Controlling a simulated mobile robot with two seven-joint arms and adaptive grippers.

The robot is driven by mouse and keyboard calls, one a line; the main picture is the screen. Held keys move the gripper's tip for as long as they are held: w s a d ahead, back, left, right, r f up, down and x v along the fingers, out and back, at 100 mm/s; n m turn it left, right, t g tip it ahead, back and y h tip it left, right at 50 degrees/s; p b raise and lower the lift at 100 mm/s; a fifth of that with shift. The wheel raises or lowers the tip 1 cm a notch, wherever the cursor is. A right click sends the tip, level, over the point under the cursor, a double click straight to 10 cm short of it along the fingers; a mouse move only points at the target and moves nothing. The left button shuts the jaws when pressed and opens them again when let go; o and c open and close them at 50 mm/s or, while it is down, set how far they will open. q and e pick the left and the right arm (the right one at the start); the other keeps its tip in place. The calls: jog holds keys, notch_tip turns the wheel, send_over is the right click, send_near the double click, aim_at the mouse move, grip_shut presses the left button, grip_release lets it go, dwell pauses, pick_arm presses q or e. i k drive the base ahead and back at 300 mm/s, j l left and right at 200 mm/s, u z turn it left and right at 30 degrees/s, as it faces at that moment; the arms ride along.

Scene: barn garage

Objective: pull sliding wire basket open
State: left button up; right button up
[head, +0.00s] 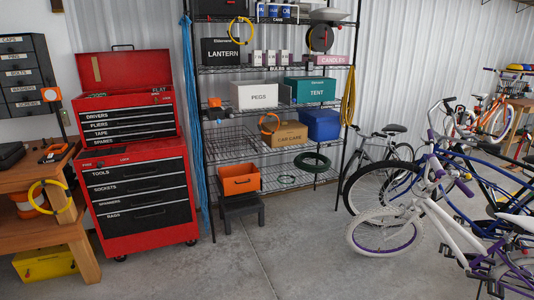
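A wire basket (230,141) sits on the left side of a lower shelf of the black wire rack (221,69). It looks like an open mesh box, and its thin wires blend with the shelf mesh around it. I cannot tell how far it is slid out. The orange bin (240,180) stands below it. Neither of my grippers is in the head view.
A red tool chest (135,195) stands left of the rack, with a wooden workbench (38,228) at the far left. A small dark step stool (242,211) is under the orange bin. Bicycles (420,205) crowd the right. Concrete floor (290,260) is clear in front.

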aim_at(230, 142)
jog(key=i, duration=1.65)
